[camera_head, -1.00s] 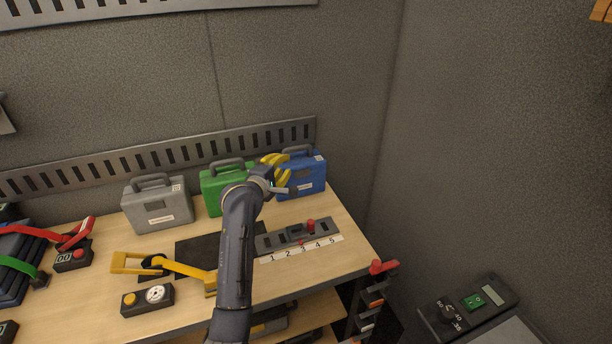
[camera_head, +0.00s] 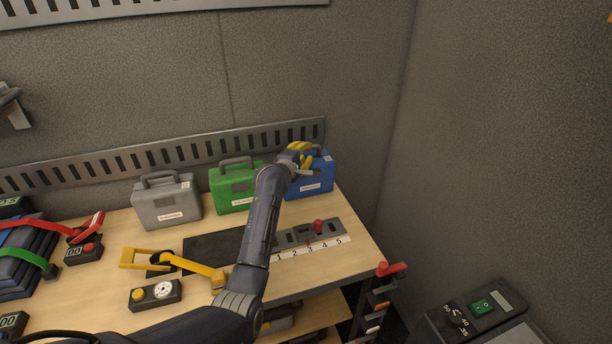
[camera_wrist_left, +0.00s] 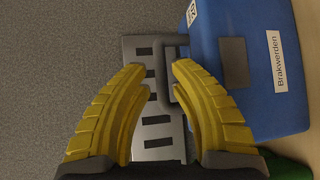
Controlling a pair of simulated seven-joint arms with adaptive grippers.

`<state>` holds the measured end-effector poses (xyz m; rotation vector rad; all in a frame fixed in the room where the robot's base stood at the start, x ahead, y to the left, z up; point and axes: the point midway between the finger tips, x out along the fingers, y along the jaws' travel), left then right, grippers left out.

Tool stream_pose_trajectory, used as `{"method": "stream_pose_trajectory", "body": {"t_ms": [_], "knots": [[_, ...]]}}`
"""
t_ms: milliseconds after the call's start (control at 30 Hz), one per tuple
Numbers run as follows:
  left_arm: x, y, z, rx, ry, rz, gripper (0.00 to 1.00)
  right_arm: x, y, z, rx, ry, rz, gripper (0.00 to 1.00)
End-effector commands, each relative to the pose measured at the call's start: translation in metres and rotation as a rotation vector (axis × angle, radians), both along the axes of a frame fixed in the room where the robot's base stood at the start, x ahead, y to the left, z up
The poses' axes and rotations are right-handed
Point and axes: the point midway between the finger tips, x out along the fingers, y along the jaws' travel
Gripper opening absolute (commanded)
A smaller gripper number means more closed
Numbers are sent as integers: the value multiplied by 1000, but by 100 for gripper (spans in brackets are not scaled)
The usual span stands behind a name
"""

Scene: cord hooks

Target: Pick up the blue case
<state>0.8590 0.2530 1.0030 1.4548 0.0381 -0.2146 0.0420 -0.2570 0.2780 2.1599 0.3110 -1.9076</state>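The blue case (camera_head: 322,180) stands upright at the back right of the workbench, with a white label on its front. In the left wrist view the blue case (camera_wrist_left: 262,108) fills the right side, its dark grey handle close to the right-hand fingertip. My left gripper (camera_head: 301,155) is at the top of the case by the handle and partly hides both. In the left wrist view the yellow fingers of my left gripper (camera_wrist_left: 157,68) are apart with a gap between the tips. I cannot tell if a finger touches the handle. My right gripper is not in view.
A green case (camera_head: 233,196) stands just left of the blue one, and a grey case (camera_head: 166,208) farther left. A slotted metal rail (camera_head: 170,158) runs behind them. A numbered slider panel (camera_head: 309,233) lies in front. A side wall rises to the right.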

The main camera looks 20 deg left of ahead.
Motion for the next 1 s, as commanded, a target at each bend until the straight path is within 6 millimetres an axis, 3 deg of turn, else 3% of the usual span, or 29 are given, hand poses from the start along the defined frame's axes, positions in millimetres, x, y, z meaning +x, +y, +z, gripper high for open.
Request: {"method": "stream_pose_trajectory", "body": {"t_ms": [500,967,1000], "knots": [[44,-3,-8,1,0,0,22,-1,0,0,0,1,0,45],[50,-4,-9,0,-1,0,24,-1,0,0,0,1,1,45],[50,-4,-9,0,-1,0,19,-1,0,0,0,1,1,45]]}}
